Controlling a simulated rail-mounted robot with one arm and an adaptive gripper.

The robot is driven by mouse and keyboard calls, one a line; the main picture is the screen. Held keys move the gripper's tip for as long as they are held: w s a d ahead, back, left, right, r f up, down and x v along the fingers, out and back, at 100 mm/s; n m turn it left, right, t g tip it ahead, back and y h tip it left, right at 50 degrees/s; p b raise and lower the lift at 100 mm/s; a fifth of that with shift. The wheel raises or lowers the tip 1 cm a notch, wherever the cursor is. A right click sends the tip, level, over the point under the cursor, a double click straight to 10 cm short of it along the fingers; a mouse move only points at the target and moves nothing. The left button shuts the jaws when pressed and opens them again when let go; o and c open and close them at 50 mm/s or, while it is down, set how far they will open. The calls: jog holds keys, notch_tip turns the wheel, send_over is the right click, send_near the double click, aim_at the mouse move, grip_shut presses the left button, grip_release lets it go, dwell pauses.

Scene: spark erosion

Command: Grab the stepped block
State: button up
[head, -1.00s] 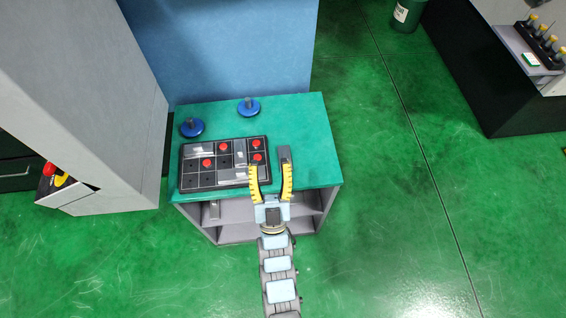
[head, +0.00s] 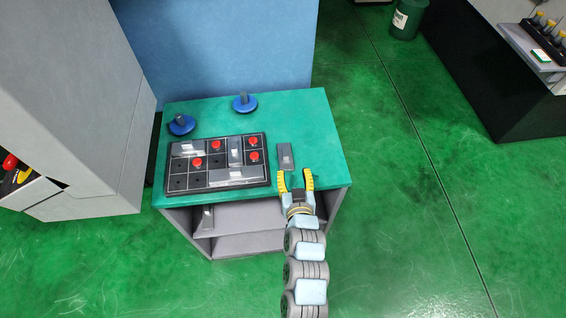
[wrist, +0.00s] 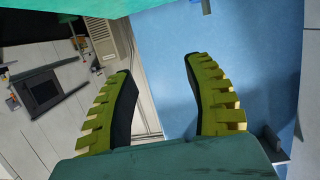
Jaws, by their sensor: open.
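A small grey block with a raised part, which looks like the stepped block (head: 285,157), lies on the green tabletop (head: 318,135) just right of the black tray. My gripper (head: 294,176) is open and empty, with its yellow-toothed fingers apart. In the head view its fingertips appear just below the block, slightly right of it; the height between them is unclear. In the wrist view my open gripper (wrist: 158,65) has nothing between its fingers, only wall and panel behind. I cannot make out the block there for certain.
The black tray (head: 173,166) holds red-knobbed pieces and grey blocks. Two blue round-based pieces, one left (head: 181,125) and one right (head: 245,104), stand behind it. A blue panel (head: 215,50) rises behind the table. The tabletop right of the block is clear.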

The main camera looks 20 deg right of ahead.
aim_at(286, 156)
jog(key=shift+g+y, duration=0.6)
jog(key=w+f, duration=0.2)
jog(key=w, duration=0.1)
jog(key=w+d+f, duration=0.1)
jog(key=w+f, duration=0.2)
jog(key=w+d+f, duration=0.1)
jog(key=w+f, duration=0.2)
jog(key=shift+w+d+b, duration=0.1)
jog(key=shift+w+b, duration=0.25)
jog(key=shift+b, duration=0.05)
jog(key=shift+w+f, duration=0.45)
jog(key=shift+w, duration=0.15)
jog(key=shift+x, duration=2.05)
jog(key=shift+s, duration=0.1)
grip_shut()
